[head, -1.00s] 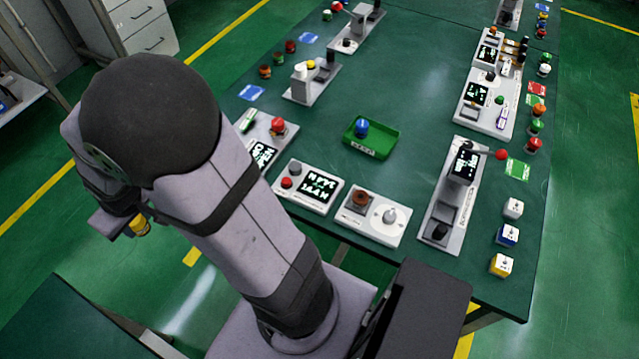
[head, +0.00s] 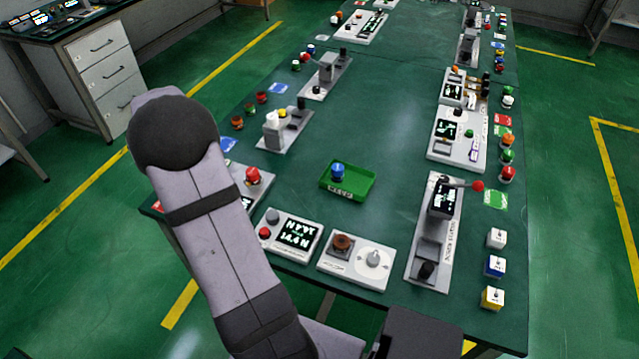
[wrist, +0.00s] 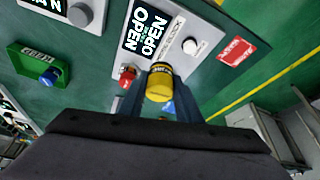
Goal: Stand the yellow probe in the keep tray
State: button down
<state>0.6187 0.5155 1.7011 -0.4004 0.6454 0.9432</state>
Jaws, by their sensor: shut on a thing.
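The yellow probe (wrist: 159,88) is a short yellow cylinder with a dark band. My gripper (wrist: 160,76) is shut on it in the wrist view, with one finger on each side. In the head view my arm hides both gripper and probe. The keep tray (head: 349,196) is a shallow green tray with a white label on the table's middle. It also shows at the left of the wrist view (wrist: 25,72), apart from the gripper. A blue-topped probe (head: 338,171) stands in its left part; the right part of the tray is bare.
A white panel with an OPEN display (wrist: 168,40) and a red knob (wrist: 127,74) lie close to the held probe. Other panels (head: 356,262) line the table's near edge. A lever unit (head: 436,225) stands right of the tray.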

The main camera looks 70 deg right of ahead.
jog(key=s+d+m+g, duration=0.1)
jog(key=s+d+m, duration=0.2)
jog(key=s+d, duration=0.35)
jog(key=m+g+y+b, duration=0.2)
jog(key=m+g, duration=0.2)
jog(key=m, duration=0.9)
send_over(362, 186)
jog(key=w, duration=0.1)
jog(key=shift+w+a+f+p, duration=0.2)
jog(key=shift+f+p, duration=0.4)
jog(key=shift+f, duration=1.95)
jog(key=shift+w+a+f+p, duration=0.15)
jog(key=shift+f+p, duration=0.45)
jog(key=shift+f, duration=1.9)
jog(key=shift+s+f, duration=0.1)
jog(key=shift+f, duration=0.35)
jog(key=shift+f, duration=0.2)
jog(key=c, duration=1.6)
grip_release()
